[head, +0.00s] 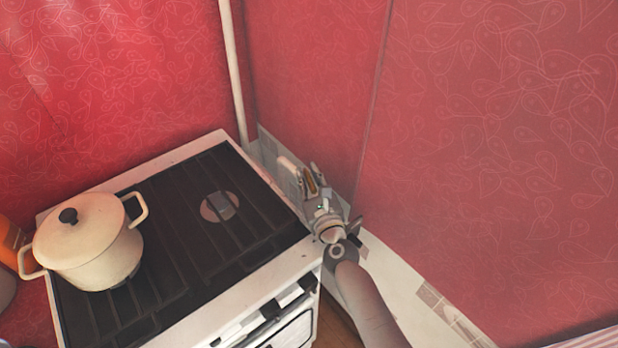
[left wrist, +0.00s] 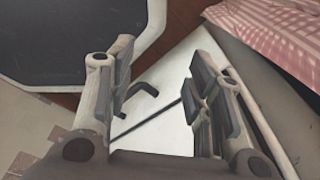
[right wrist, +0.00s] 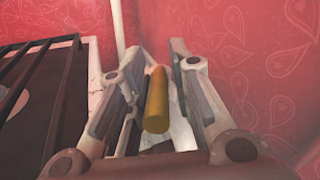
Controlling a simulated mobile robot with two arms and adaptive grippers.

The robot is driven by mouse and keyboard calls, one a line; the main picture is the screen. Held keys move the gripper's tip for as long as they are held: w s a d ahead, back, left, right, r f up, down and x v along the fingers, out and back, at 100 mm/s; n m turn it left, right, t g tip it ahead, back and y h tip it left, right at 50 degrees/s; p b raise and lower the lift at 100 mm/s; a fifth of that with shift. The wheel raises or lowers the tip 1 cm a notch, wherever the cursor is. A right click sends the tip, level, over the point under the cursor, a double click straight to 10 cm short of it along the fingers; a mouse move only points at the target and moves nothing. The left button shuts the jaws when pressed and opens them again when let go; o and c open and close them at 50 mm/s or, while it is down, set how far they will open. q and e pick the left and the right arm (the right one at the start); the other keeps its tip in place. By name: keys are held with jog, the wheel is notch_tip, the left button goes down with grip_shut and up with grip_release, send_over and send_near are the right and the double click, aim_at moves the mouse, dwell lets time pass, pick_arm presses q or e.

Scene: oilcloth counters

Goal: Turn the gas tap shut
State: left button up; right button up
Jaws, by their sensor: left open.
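The gas tap's yellow handle (right wrist: 157,100) stands between the fingers of my right gripper (right wrist: 158,70) in the right wrist view. The left finger is close beside the handle, and a narrow gap shows at the right finger. In the head view my right gripper (head: 304,176) is beside the stove's right back edge, with the yellow handle (head: 312,186) partly hidden between its fingers. The tap's body and pipe are mostly hidden. My left gripper (left wrist: 165,85) shows only in its own wrist view, open and empty.
A stove (head: 170,215) with a dark grate fills the left of the head view. A cream pot (head: 90,252) with a lid stands on it. Red patterned walls (head: 490,120) close in behind and to the right. A pale pipe (head: 234,75) runs up near the corner.

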jog(key=shift+o, duration=0.8)
jog(key=shift+s, duration=0.1)
jog(key=shift+s+d+f, duration=0.1)
jog(key=shift+s+f, duration=0.05)
jog(key=shift+s, duration=0.1)
jog(key=v, duration=1.1)
jog(key=shift+s, duration=0.15)
